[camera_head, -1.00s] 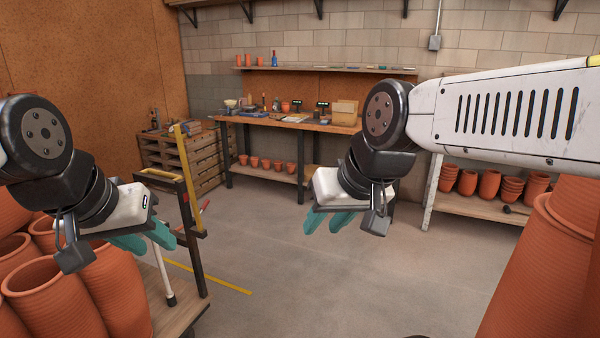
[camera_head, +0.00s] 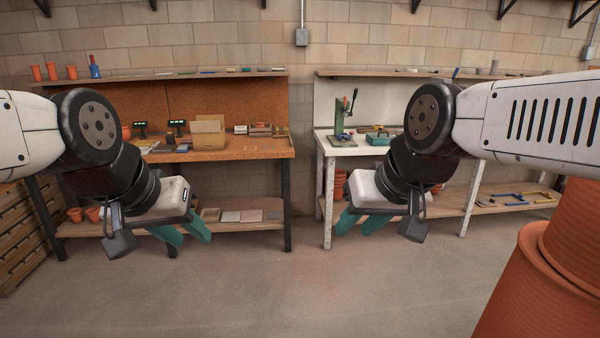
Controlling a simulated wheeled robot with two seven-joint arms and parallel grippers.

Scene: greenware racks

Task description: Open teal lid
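A small teal box (camera_head: 378,140) sits on the white workbench at the right of centre. It is small and far off, and I cannot tell the state of its lid. My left gripper (camera_head: 187,234) hangs in the air in front of the wooden workbench, with its teal fingers apart and nothing between them. My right gripper (camera_head: 357,226) hangs below and in front of the teal box in the picture, well apart from it. Its teal fingers are also apart and empty.
The white workbench (camera_head: 327,190) also bears a green press (camera_head: 340,125). A wooden workbench (camera_head: 240,150) with a cardboard box (camera_head: 208,132) stands to its left. Large terracotta pots (camera_head: 540,290) rise at the near right. The floor (camera_head: 300,290) between is clear.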

